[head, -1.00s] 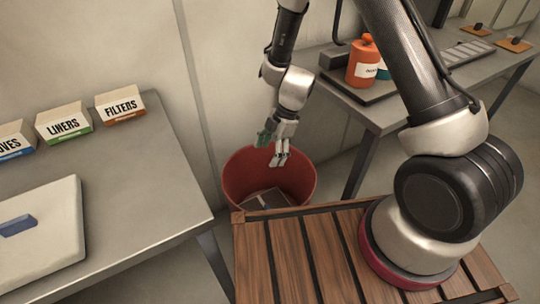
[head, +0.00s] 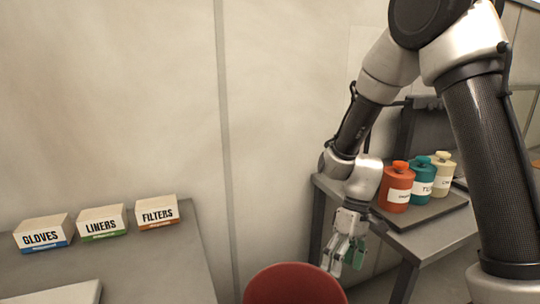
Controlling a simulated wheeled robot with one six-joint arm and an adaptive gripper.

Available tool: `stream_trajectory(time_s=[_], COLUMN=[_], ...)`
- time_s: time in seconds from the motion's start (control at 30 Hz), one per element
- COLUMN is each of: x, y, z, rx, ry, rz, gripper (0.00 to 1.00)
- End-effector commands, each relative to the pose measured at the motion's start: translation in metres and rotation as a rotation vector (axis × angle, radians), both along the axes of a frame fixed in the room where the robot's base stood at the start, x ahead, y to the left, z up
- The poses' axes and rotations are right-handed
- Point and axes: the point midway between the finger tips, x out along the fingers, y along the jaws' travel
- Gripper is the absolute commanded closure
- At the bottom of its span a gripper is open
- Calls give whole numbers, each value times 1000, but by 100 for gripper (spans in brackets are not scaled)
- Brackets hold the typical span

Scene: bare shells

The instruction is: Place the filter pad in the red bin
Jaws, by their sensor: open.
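The red bin (head: 295,284) is at the bottom of the head view, cut off by the lower edge. Its rim and upper wall show, but its floor does not. My gripper (head: 340,268) points down beside the bin's right rim in the picture, with its fingers apart and nothing seen between them. A green part shows on its right side. I cannot make out a filter pad now, and whatever lies low in the bin is hidden.
Boxes marked GLOVES (head: 42,235), LINERS (head: 103,224) and FILTERS (head: 158,213) stand on the left bench. A pale slab (head: 60,294) lies nearer. Orange (head: 396,190), teal (head: 422,182) and cream (head: 443,177) bottles stand on the right bench, close to my arm.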

Motion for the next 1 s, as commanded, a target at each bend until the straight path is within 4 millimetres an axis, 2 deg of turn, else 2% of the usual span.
stream_trajectory(time_s=[0.03,0.2,0.3,0.5,0.63,0.8,1.0], x=[-4,-27,-43,-80,-99,-113,-117], y=[-15,-66,-95,-143,-163,-174,-179], z=[25,95,129,184,210,236,246], rx=[-37,-160,-207,-238,-223,-186,-179], ry=[-15,-80,-145,-327,-462,-589,-631], rz=[-72,-315,-429,-569,-615,-678,-713], gripper=[22,22,22,22,22,22,22])
